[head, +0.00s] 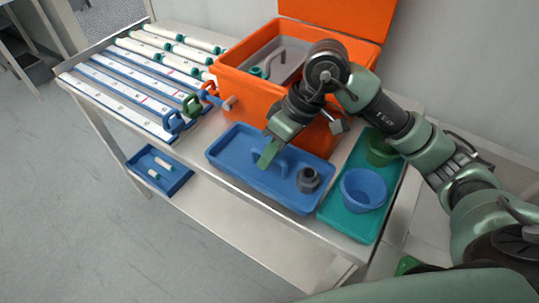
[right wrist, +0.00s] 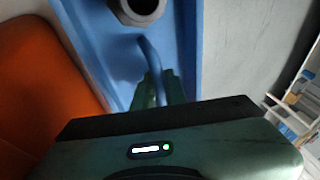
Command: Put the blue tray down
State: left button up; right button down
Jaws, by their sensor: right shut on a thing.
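The blue tray (head: 232,158) is in the middle of the head view, along the front of the table and before the orange box. It looks level. I cannot tell whether its underside touches the tabletop. A raised blue handle stands in its middle; it also shows in the right wrist view (right wrist: 150,52). My right gripper (head: 268,155) comes down from above and is shut on this handle; its green fingers (right wrist: 158,88) close around it. A dark grey ring-shaped part (head: 308,180) sits in the tray's right end. My left gripper is not in view.
The orange box (head: 238,100) stands close behind the tray. A teal tray (head: 345,233) with a blue cup (head: 363,190) and a green cup (head: 380,148) is close on the right. White-and-blue racks with tubes fill the left. A smaller blue tray (head: 178,180) lies lower down.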

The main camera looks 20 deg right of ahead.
jog(key=shift+f, duration=0.15)
jog(key=c, duration=1.5)
grip_release()
jog(key=shift+o, duration=0.2)
jog(key=shift+r+p, duration=0.75)
jog(key=shift+p, duration=0.3)
jog(key=shift+w+d+r, duration=0.1)
jog(key=shift+d+r, duration=0.1)
jog(key=shift+r, duration=0.1)
jog(key=b+v, duration=0.2)
jog(key=v, duration=0.9)
jog(key=shift+r, duration=0.1)
